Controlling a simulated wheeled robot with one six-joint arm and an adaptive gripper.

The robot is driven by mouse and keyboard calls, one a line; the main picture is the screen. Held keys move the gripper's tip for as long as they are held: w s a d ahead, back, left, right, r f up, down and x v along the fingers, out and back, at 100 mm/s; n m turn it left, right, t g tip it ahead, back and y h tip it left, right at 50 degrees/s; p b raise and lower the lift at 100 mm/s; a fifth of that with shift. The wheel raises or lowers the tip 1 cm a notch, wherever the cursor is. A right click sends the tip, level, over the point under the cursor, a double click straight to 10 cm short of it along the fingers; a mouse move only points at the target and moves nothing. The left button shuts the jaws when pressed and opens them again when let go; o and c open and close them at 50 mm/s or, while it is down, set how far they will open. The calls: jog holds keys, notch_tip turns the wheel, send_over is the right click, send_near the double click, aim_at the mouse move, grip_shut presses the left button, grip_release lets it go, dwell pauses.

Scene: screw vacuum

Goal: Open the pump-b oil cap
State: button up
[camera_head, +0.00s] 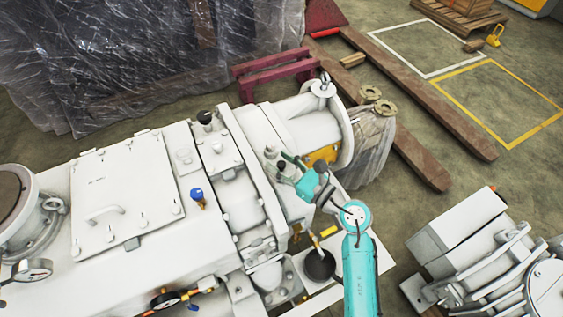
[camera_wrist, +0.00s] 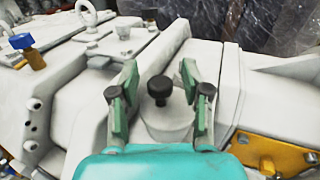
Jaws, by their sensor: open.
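A black knob, which looks like the oil cap (camera_wrist: 160,91), stands on a short white cylinder (camera_wrist: 168,125) on the white pump (camera_head: 140,255). In the wrist view it sits between the two green fingers of my gripper (camera_wrist: 159,77), which are spread on either side with a gap to it. My gripper (camera_head: 285,163) is open and holds nothing. In the head view it is at the right part of the pump, close beside a small white cylinder, and it partly hides that area. No label naming the pump is readable.
A blue-topped brass fitting (camera_head: 197,196) and another black knob (camera_head: 205,117) stand on the pump to the left. A yellow-orange plate (camera_wrist: 265,150) lies right of my gripper. A lifting eye (camera_head: 323,80) rises behind. Plastic-wrapped goods (camera_head: 130,60) stand at the back.

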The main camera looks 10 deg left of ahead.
grip_shut()
